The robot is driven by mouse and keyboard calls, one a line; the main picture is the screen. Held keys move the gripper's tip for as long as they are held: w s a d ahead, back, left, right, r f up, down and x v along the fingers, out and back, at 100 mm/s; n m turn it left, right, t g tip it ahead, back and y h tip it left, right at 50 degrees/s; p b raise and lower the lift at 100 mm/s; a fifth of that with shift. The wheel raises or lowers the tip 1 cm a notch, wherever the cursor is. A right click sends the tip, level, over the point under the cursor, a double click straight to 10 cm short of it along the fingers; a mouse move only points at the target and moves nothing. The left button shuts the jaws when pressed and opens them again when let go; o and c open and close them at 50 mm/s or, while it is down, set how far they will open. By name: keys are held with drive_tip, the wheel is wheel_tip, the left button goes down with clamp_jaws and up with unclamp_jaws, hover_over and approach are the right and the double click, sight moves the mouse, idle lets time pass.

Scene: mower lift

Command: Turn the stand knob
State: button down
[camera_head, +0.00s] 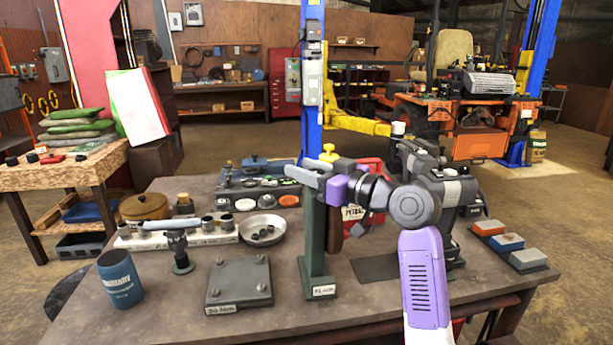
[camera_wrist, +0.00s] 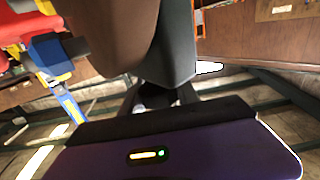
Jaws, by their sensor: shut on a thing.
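The green stand (camera_head: 315,235) rises upright from the workbench, with a small label on its foot. A pale grey bar (camera_head: 300,176) lies across its top and points left. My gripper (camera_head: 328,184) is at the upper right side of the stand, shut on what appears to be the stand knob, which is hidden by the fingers. In the wrist view the dark grey-green stand (camera_wrist: 172,45) stands close ahead, beside a large brown part (camera_wrist: 110,30). The brown part also hangs beside the post in the head view.
Coloured blocks (camera_head: 507,242) lie at right.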

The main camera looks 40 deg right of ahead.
drive_tip(key=shift+a+n+y+b, duration=0.1)
drive_tip(key=shift+n+y+b, duration=0.35)
drive_tip(key=shift+y, duration=0.35)
drive_tip(key=c, duration=0.9)
unclamp_jaws()
drive_tip(key=shift+a, duration=0.1)
drive_tip(key=shift+s, duration=0.1)
drive_tip(key=s, duration=0.2)
drive_tip(key=s+d+b, duration=0.1)
drive_tip(key=s, duration=0.4)
drive_tip(key=shift+s+d, duration=0.25)
drive_tip(key=shift+s+f, duration=0.1)
